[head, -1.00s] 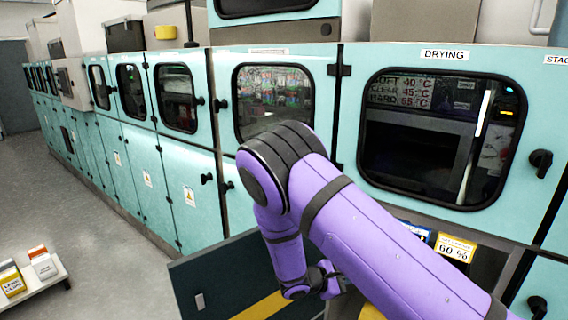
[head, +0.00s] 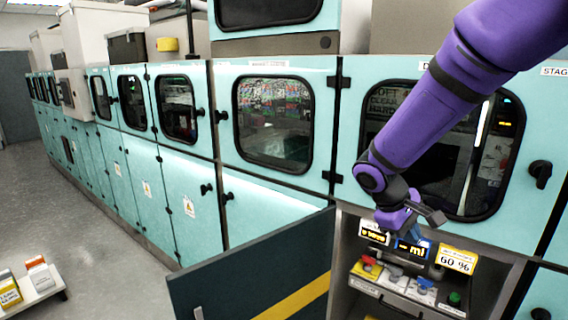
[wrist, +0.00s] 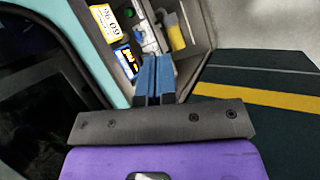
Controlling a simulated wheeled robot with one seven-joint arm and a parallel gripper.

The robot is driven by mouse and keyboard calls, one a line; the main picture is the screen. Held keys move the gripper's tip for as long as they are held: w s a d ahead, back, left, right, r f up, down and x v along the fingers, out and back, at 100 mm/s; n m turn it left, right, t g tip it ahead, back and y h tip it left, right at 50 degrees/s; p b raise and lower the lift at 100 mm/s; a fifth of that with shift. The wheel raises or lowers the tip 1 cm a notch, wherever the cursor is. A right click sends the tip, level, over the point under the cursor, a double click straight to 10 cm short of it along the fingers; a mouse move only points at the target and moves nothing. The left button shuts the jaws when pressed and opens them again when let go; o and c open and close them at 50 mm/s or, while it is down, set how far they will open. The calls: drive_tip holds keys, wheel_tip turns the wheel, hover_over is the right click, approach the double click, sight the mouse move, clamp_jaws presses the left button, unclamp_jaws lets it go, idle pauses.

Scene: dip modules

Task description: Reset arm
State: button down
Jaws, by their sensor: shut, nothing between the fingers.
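My purple arm reaches in from the upper right of the head view. My gripper (head: 420,247) hangs in front of the open lower compartment, its fingers overlapping the labels there in the picture. In the wrist view the two blue fingers (wrist: 154,78) are closed together with nothing between them. They point toward the compartment opening. I cannot tell whether they touch anything.
The open compartment holds a control panel (head: 412,287) with red, blue and green controls and a yellow 60 % label (head: 456,260). Its dark door (head: 250,270) with a yellow stripe stands open leftward. The drying window (head: 385,105) is above. A white low stand (head: 45,290) is at lower left.

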drive_tip(key=s+d+r+m+t+y, duration=0.1)
drive_tip(key=s+r+m+t+y, duration=0.1)
drive_tip(key=s+r, duration=0.6)
drive_tip(key=s+d+r+m+t+y, duration=0.2)
drive_tip(key=s+r, duration=0.5)
drive_tip(key=s, duration=0.7)
drive_tip(key=shift+r+m+t+y, duration=0.4)
drive_tip(key=shift+m+t+y, duration=0.4)
drive_tip(key=shift+m+y, duration=0.5)
drive_tip(key=shift+d, duration=0.1)
